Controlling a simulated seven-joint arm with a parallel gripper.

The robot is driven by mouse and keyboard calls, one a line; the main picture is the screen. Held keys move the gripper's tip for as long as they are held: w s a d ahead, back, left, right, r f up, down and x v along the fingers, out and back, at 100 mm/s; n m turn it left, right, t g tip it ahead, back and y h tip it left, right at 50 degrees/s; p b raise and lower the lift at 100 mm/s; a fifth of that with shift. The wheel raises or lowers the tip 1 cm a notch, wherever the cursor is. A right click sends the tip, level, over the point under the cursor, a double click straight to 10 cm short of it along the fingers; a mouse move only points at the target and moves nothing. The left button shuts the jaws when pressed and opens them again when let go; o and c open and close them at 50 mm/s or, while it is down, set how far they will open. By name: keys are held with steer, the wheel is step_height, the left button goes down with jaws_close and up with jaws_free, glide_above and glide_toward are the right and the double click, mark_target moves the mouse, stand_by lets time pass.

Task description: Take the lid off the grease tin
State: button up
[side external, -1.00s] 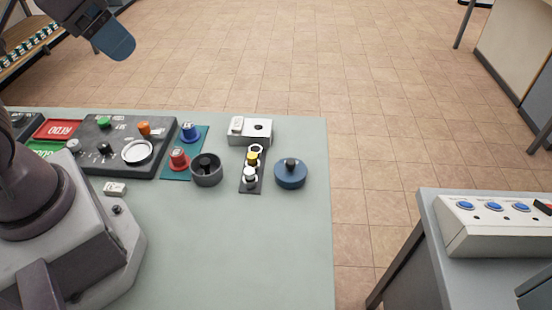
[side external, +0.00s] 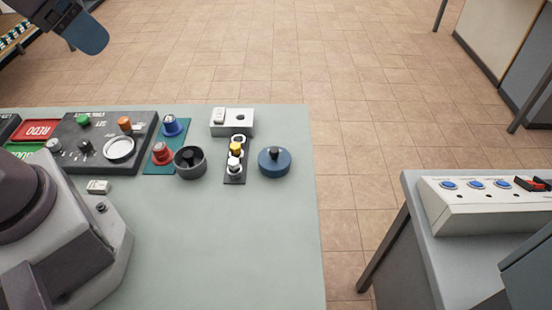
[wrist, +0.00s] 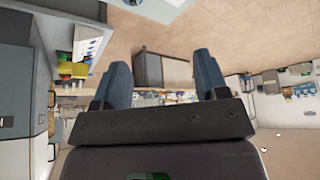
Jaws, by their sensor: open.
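A round blue tin (side external: 275,162) with a dark knob on top stands near the right edge of the pale green table. A dark grey round pot (side external: 190,164) with a black knob inside its rim stands to its left. I cannot tell for sure which is the grease tin. The blue tin looks closed. My gripper is high at the upper left of the side view, far from both, with a blue finger (side external: 88,36) showing. In the wrist view my gripper (wrist: 162,75) is open and empty, its two blue fingers apart. Neither round container is recognisable there.
A strip of small knobs (side external: 235,160) lies between the two containers, with a white box (side external: 232,122) behind it. A dark control panel (side external: 95,145) fills the left. The table (side external: 240,245) is clear in front. A second bench with a white button console (side external: 485,207) stands right.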

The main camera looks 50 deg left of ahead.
steer(key=shift+c, duration=1.3)
steer(key=shift+f, duration=0.1)
